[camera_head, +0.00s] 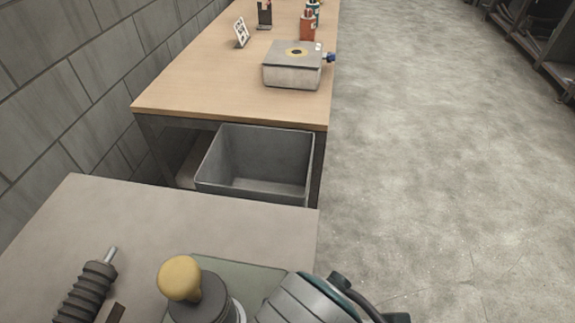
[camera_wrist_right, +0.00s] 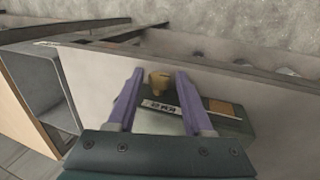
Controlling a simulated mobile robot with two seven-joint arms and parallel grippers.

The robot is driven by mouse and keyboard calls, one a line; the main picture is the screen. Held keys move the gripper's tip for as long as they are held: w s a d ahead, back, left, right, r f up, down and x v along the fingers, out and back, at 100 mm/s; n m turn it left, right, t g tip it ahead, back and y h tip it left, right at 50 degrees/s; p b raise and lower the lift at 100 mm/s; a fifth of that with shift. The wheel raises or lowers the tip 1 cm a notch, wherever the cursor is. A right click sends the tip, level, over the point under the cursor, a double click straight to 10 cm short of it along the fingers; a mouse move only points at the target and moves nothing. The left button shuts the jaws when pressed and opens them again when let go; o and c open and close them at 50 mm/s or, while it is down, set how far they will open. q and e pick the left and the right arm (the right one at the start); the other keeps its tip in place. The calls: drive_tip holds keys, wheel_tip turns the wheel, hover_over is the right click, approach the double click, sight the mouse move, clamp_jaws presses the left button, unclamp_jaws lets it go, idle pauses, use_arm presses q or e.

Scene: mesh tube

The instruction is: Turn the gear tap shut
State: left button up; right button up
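No part is clearly marked as the gear tap. A yellow rounded knob (camera_head: 180,278) sits on a dark grey round body (camera_head: 203,303) on an olive plate (camera_head: 250,268) on the near bench. In the right wrist view a yellow-brown knob (camera_wrist_right: 160,84), probably the same one, shows between the fingers. My right gripper (camera_wrist_right: 158,76) has two purple fingers spread apart. I cannot tell whether they touch the knob. A small blue knob (camera_head: 329,57) is on the side of a grey metal box (camera_head: 291,75) on the far wooden table. My left gripper is not in view.
A dark ribbed piece with a metal rod (camera_head: 90,288) lies left on the near bench (camera_head: 160,222). An empty grey bin (camera_head: 258,165) stands between the bench and the wooden table (camera_head: 195,85). Bottles (camera_head: 308,27) stand further back. Concrete floor at right is clear.

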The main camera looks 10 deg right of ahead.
clamp_jaws()
